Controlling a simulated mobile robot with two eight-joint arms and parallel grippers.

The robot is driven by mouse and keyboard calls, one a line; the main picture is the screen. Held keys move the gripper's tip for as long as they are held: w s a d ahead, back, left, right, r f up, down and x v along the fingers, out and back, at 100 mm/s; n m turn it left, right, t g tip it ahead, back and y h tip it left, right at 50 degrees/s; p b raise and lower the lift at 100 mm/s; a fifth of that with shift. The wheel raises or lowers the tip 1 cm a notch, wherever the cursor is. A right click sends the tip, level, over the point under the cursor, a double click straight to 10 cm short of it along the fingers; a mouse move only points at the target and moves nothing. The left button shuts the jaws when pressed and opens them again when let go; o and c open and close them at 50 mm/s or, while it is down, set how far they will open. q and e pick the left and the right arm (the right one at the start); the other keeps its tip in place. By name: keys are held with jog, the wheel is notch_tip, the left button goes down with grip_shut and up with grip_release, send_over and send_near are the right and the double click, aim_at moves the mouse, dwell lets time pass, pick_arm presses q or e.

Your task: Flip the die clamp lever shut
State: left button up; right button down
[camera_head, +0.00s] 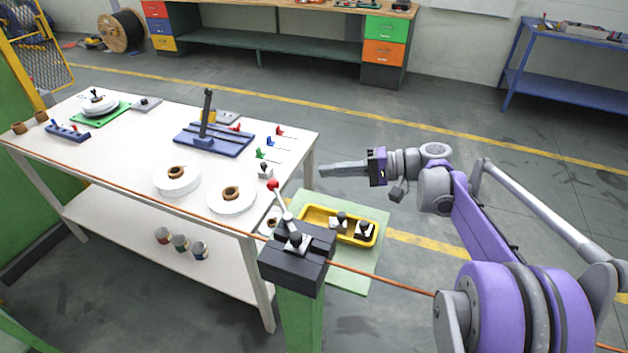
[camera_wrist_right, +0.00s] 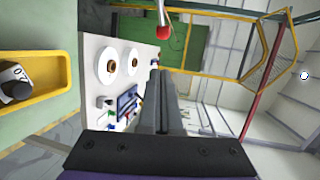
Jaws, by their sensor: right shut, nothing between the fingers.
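The die clamp is a dark block (camera_head: 297,256) on a green post, with a grey lever (camera_head: 282,205) ending in a red ball knob (camera_head: 273,184). The lever stands up, tilted toward the white table. My right gripper (camera_head: 323,169) is shut and empty, pointing left, above and to the right of the knob in the picture and apart from it. In the right wrist view the red knob (camera_wrist_right: 163,32) shows just beyond the shut fingers (camera_wrist_right: 165,75). The clamp block is out of that view. My left gripper is not in view.
A yellow tray (camera_head: 313,226) with dies sits on a green shelf beside the clamp. A copper wire (camera_head: 395,284) runs through the block and along the white table's edge (camera_head: 150,195). White spools and a blue stand (camera_head: 215,143) are on the table.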

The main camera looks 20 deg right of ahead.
jog(key=d, duration=0.2)
jog(key=d+r, duration=0.1)
jog(key=d, duration=0.1)
jog(key=shift+w+d, duration=0.15)
dwell(0.4)
